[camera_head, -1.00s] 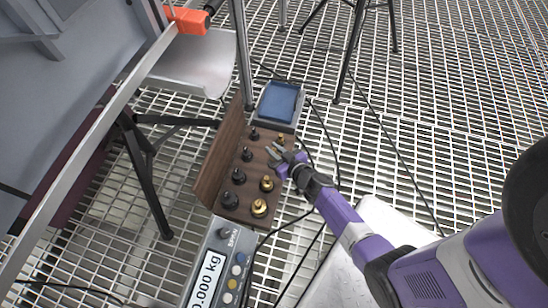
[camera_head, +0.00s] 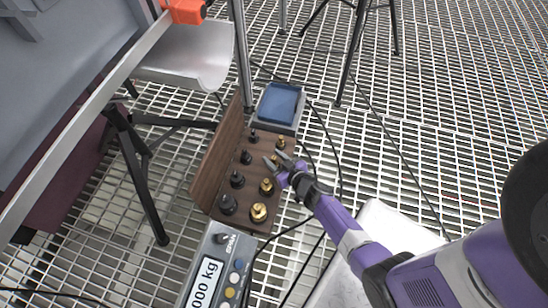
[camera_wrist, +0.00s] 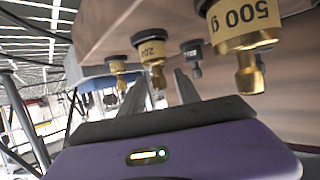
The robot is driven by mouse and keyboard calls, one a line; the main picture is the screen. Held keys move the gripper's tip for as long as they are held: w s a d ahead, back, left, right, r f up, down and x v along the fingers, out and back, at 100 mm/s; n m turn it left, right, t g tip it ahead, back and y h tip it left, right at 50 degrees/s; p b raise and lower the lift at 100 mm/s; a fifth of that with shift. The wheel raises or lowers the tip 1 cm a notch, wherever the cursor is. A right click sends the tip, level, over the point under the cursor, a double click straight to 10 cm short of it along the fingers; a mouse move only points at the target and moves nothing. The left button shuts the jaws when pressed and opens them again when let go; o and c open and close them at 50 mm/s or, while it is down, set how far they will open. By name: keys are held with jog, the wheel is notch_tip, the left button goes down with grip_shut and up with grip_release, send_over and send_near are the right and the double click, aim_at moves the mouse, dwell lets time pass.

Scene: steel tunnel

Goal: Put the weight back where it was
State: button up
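The wooden weight box (camera_head: 215,180) stands open on the grating. A row of black weights, one of them here (camera_head: 237,179), sits beside a row of brass weights. My gripper (camera_head: 275,157) is at the brass row from the right. Its fingers are apart, with a small brass weight (camera_head: 274,160) between them. In the wrist view, which looks inverted, this weight (camera_wrist: 151,52) carries a partly readable label starting "20". Its knob lies between my open fingers (camera_wrist: 158,88); contact cannot be told. A brass weight marked 500 g (camera_wrist: 243,30) is nearby.
A scale (camera_head: 207,270) with a display ending "000 kg" stands in front of the box. A blue-topped device (camera_head: 279,104) stands behind it. Cables (camera_head: 326,150) run on the right. A black-legged stand (camera_head: 140,170) is at left.

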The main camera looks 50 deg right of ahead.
jog(key=shift+s+r, duration=0.15)
jog(key=shift+r, duration=0.05)
jog(key=p+v, duration=0.6)
jog(key=v, duration=0.6)
jog(key=s+a+r+n+t+y, duration=0.1)
jog(key=s+a+r, duration=0.35)
jog(key=r, duration=0.25)
jog(key=s+a+r+n+t+y, duration=0.1)
jog(key=s+a+r, duration=0.3)
jog(key=a+r, duration=0.25)
jog(key=s+a+r+y, duration=0.1)
jog(key=s+a+r, duration=0.2)
jog(key=r, duration=0.8)
jog(key=s+a+r+n+y, duration=0.1)
jog(key=s+a+r, duration=0.2)
jog(key=r, duration=0.7)
jog(key=shift+r+n, duration=0.3)
jog(key=shift+r, duration=0.1)
notch_tip(320, 180, up, 36)
jog(key=p, duration=3.5)
jog(key=shift+p, duration=0.4)
jog(key=shift+r, duration=0.1)
